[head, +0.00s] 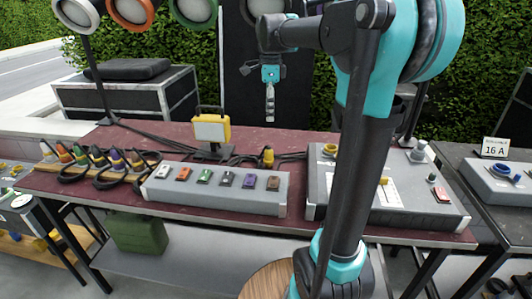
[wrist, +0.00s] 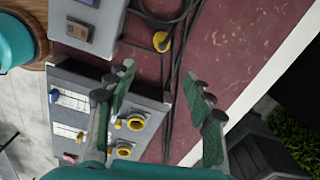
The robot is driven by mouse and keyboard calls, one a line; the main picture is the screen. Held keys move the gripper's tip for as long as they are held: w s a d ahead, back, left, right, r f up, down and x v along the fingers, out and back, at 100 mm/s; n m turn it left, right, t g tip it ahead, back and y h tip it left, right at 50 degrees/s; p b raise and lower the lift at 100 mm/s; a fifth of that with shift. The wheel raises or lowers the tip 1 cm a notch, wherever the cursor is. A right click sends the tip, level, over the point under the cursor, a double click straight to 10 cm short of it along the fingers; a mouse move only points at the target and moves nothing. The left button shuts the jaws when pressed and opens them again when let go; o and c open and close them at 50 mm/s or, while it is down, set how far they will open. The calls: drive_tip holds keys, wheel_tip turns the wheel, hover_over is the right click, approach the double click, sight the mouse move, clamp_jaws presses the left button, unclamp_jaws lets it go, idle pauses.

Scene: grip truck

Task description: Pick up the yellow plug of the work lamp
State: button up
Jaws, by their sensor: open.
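The yellow plug (head: 267,157) stands on the dark red tabletop behind the right end of the grey switch strip, with black cable around it. It also shows in the wrist view (wrist: 162,41), beyond and between my fingertips. The yellow work lamp (head: 212,130) stands to its left on a dark stand. My gripper (head: 270,115) hangs above the plug, fingers pointing down, apart from it. In the wrist view my gripper (wrist: 161,80) has its two fingers spread wide with nothing between them.
The grey switch strip (head: 215,190) lies in front of the plug. A grey socket box (head: 400,215) with yellow sockets stands to the right. Several coloured plugs (head: 98,158) stand in a row at left. Black cables (wrist: 180,70) cross the tabletop. A green can (head: 137,232) sits below.

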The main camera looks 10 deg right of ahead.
approach(269, 152)
drive_tip(key=f, duration=0.1)
drive_tip(key=w+f, duration=0.1)
drive_tip(key=f, duration=0.3)
drive_tip(key=shift+w+d, duration=0.15)
drive_tip(key=shift+w, duration=0.2)
drive_tip(key=shift+s+f, duration=0.15)
drive_tip(key=shift+f, duration=2.85)
clamp_jaws()
